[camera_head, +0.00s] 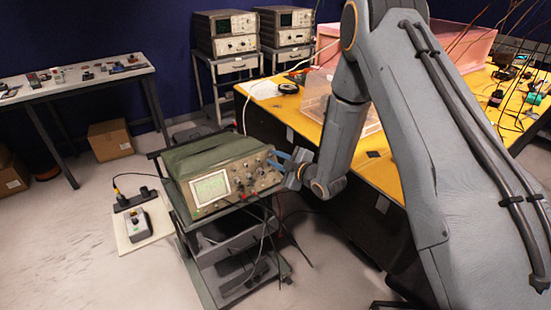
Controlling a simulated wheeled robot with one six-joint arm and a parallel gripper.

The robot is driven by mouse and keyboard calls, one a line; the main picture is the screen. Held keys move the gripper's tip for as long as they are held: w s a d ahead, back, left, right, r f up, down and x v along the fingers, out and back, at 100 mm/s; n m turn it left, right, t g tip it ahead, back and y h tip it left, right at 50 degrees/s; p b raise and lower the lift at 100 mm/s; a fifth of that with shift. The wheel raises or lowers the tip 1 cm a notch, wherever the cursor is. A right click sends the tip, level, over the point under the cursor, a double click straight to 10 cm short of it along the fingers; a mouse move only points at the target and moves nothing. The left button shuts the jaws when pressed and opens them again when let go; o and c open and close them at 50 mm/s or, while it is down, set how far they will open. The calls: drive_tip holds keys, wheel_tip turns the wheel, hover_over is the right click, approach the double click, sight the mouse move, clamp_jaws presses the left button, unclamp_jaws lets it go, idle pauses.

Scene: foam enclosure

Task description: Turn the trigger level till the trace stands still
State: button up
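A green oscilloscope (222,170) stands on a small cart, its front panel facing right and toward me. Its lit screen (211,187) is pale green; the trace is too small to make out. Several knobs (246,178) sit on the panel right of the screen. I cannot tell which one is the trigger level. My gripper (277,162) has blue fingers that reach from the right to the panel's upper right end. The fingertips are at or very close to the knobs there. Whether they touch or grip one is too small to tell.
The dark cart (222,247) has lower shelves and hanging cables. A yellow-topped workbench (397,150) with clear and pink boxes stands at the right. A white board (143,226) with a small device lies at left. Two more instruments stand on carts behind. Floor at the front left is clear.

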clamp_jaws()
drive_tip(key=shift+m, duration=0.3)
drive_tip(key=m+b, duration=0.1)
drive_tip(key=m, duration=0.2)
drive_tip(key=shift+f+b, duration=0.1)
drive_tip(key=shift+b, duration=0.2)
drive_tip(key=m+b, duration=0.1)
drive_tip(key=m, duration=0.2)
drive_tip(key=shift+m+t+h, duration=0.3)
drive_tip(key=shift+m, duration=0.1)
drive_tip(key=m+b, duration=0.1)
drive_tip(key=m, duration=0.3)
drive_tip(key=shift+s+m+h, duration=0.1)
drive_tip(key=shift+m+h, duration=0.2)
drive_tip(key=shift+m, duration=0.1)
drive_tip(key=m+b, duration=0.1)
drive_tip(key=m, duration=0.3)
drive_tip(key=shift+a, duration=0.1)
drive_tip(key=shift+m, duration=0.4)
